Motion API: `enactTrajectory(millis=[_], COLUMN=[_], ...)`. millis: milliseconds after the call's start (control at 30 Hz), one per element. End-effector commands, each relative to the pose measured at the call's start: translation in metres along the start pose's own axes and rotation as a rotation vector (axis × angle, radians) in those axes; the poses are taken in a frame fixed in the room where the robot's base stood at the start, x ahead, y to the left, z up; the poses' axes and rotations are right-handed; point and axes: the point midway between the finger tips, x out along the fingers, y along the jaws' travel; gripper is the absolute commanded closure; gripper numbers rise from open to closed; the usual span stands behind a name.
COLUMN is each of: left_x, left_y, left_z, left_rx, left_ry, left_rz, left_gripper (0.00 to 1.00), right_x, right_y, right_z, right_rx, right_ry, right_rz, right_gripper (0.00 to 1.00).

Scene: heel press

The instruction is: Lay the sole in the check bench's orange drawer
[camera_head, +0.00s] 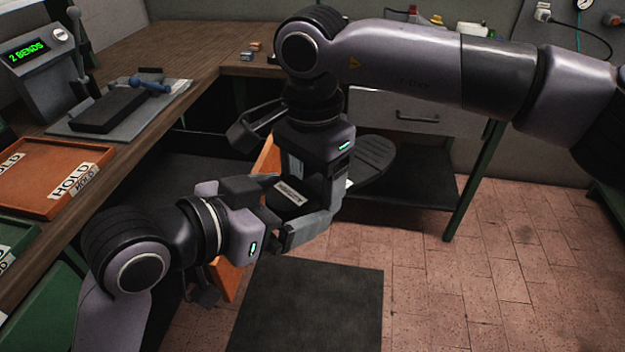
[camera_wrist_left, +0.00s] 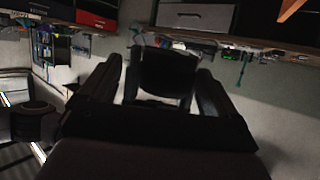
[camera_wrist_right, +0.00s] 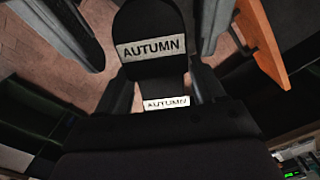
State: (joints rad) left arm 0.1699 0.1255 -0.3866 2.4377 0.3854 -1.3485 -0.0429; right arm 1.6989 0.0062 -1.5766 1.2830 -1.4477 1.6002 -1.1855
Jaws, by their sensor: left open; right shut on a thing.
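The dark sole (camera_head: 372,160) is in the middle of the head view, its rounded end to the right. A pale label shows on its near part; in the right wrist view the sole (camera_wrist_right: 150,20) reads "AUTUMN". My right gripper (camera_wrist_right: 160,88) is shut on it. My left gripper (camera_head: 290,210) is open; its fingers stand around the labelled end, and contact cannot be told. In the left wrist view a dark piece fills the space between the fingers (camera_wrist_left: 160,85). The orange drawer's front panel (camera_head: 225,280) shows behind my left gripper, also in the right wrist view (camera_wrist_right: 262,45); its inside is mostly hidden.
The wooden bench (camera_head: 150,50) on the left carries a "2 BENDS" device (camera_head: 35,60), a grey plate with a dark block and blue-handled tool, and an orange HOLD tray (camera_head: 40,165). A grey drawer (camera_head: 415,112) is at the back. Tiled floor (camera_head: 520,250) is clear at right.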

Motion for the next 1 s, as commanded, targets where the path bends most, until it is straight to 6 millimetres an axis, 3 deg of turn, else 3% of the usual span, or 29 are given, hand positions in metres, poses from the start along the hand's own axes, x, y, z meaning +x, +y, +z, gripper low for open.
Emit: enactTrajectory(millis=[167, 267, 467, 700, 833, 1000], left_x=[0.008, 0.018, 0.031, 0.010, -0.009, -0.026], left_y=[-0.006, -0.015, -0.041, -0.051, -0.046, -0.041], left_z=[0.019, 0.050, 0.150, 0.274, 0.322, 0.354], left_rx=[-0.038, -0.086, -0.198, -0.253, -0.253, -0.246], left_ry=[-0.018, -0.042, -0.109, -0.186, -0.217, -0.237], left_rz=[-0.027, -0.072, -0.214, -0.357, -0.400, -0.426], left_gripper=[0.09, 0.09, 0.09, 0.09, 0.09, 0.09], right_x=[0.000, 0.000, 0.000, 0.000, 0.000, 0.000], right_y=[0.000, 0.000, 0.000, 0.000, 0.000, 0.000], right_z=[0.000, 0.000, 0.000, 0.000, 0.000, 0.000], right_rx=[0.000, 0.000, 0.000, 0.000, 0.000, 0.000], right_ry=[0.001, 0.001, 0.001, 0.001, 0.000, 0.001], right_rz=[0.000, 0.000, 0.001, 0.001, 0.001, 0.001], right_gripper=[0.69, 0.69, 0.69, 0.69, 0.69, 0.69])
